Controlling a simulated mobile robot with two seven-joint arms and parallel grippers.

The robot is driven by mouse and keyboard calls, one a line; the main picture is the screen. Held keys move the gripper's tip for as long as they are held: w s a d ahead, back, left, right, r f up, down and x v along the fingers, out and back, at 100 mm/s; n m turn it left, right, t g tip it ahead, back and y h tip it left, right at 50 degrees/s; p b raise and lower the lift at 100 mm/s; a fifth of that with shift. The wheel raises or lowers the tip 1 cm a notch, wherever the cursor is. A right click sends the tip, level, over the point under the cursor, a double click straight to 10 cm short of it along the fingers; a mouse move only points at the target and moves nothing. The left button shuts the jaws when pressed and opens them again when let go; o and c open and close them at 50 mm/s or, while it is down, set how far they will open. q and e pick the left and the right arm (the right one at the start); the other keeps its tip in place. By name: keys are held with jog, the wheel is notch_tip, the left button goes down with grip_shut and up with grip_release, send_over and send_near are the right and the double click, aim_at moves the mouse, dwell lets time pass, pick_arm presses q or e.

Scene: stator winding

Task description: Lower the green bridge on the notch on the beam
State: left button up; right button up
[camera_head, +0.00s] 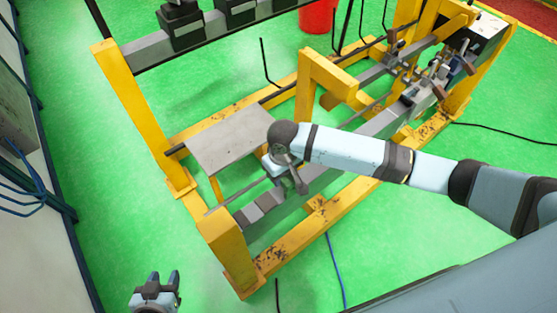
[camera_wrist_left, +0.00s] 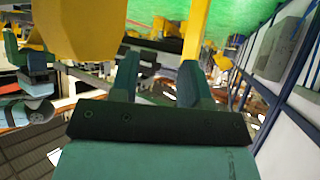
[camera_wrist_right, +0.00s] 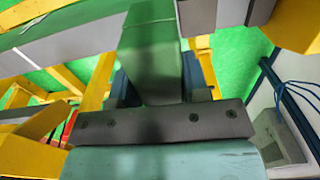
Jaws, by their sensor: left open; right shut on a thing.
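My right gripper (camera_head: 296,180) hangs over the near end of the grey beam (camera_head: 318,182) in the head view. In the right wrist view it is shut on the green bridge (camera_wrist_right: 150,55), which stands out between the fingers. The far end of the bridge overlaps the grey beam (camera_wrist_right: 75,42) in that view. I cannot tell whether they touch. The bridge is hidden by the gripper in the head view, and I cannot make out the notch clearly. My left gripper (camera_head: 163,280) is open and empty at the bottom left, away from the beam; its fingers show in the left wrist view (camera_wrist_left: 160,80).
A yellow frame (camera_head: 120,92) carries the beams. A grey plate (camera_head: 228,138) lies beside the right gripper, and a yellow bracket (camera_head: 308,85) rises behind it. Clamps (camera_head: 435,80) sit at the beam's far end. A red bucket (camera_head: 317,16) stands behind. Green floor is clear at left.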

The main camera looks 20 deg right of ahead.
jog(key=shift+w+a+r, duration=0.3)
jog(key=shift+w+a, duration=0.05)
jog(key=shift+s+f, duration=0.25)
notch_tip(320, 180, down, 3)
jog(key=b, duration=0.3)
jog(key=shift+w+r, duration=0.15)
jog(key=shift+r, duration=0.05)
notch_tip(320, 180, down, 2)
jog(key=b, duration=0.3)
jog(key=shift+f, duration=0.1)
jog(key=shift+p, duration=0.6)
pick_arm(q)
jog(key=f, duration=0.2)
jog(key=d+f, duration=0.1)
jog(key=shift+s+f, duration=0.15)
jog(key=shift+s, duration=0.1)
pick_arm(e)
jog(key=shift+f, duration=0.1)
pick_arm(q)
jog(key=shift+a, duration=0.1)
